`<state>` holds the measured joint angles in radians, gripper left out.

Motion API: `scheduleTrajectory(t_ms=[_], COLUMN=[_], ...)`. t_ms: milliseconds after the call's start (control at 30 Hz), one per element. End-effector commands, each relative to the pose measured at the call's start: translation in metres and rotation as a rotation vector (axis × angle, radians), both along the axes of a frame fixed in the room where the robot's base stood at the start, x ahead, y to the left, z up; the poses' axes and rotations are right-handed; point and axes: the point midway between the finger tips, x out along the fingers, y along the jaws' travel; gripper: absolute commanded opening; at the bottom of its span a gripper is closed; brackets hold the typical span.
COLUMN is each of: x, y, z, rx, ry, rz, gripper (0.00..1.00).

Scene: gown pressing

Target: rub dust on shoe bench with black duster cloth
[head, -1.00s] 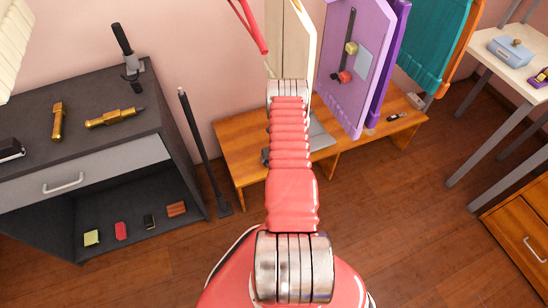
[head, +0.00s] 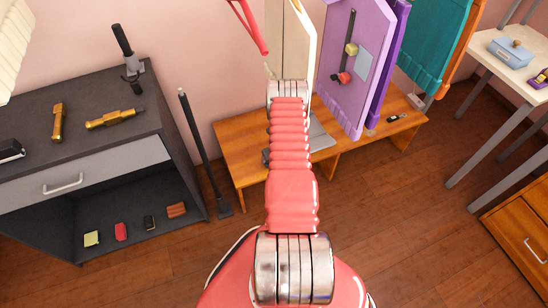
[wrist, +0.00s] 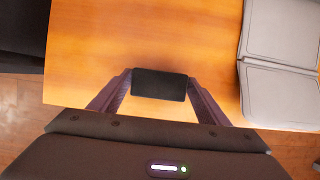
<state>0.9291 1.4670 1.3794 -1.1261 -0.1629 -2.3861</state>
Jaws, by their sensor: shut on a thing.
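The shoe bench (head: 240,140) is an orange-brown wooden bench against the pink wall. In the wrist view its top (wrist: 150,35) fills most of the upper picture. My gripper (wrist: 160,82) is over the bench top, near its edge. It is shut on the black duster cloth (wrist: 160,88), a small dark rectangle between the two fingers. I cannot tell whether the cloth touches the wood. No distinct dust patch shows; the wood under the cloth is hidden. In the head view my arm covers the gripper and cloth.
A grey two-panel object (wrist: 280,70) lies on the bench to the right of the cloth. A black upright pole (head: 203,150) and a dark cabinet (head: 60,100) are at left. The floor in front is clear.

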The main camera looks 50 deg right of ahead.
Motion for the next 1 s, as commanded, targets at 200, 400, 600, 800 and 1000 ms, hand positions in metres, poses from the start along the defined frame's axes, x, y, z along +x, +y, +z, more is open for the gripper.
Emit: scheduleTrajectory(t_ms=[200, 400, 600, 800, 1000], x=[0.000, 0.000, 0.000, 0.000, 0.000], y=[0.000, 0.000, 0.000, 0.000, -0.001], z=[0.002, 0.012, 0.023, 0.035, 0.046], rx=[0.000, 0.000, 0.000, 0.000, -0.001], ry=[0.000, 0.000, 0.000, 0.000, -0.001], rz=[0.000, 0.000, 0.000, 0.000, 0.000], gripper=[0.41, 0.41, 0.41, 0.41, 0.41])
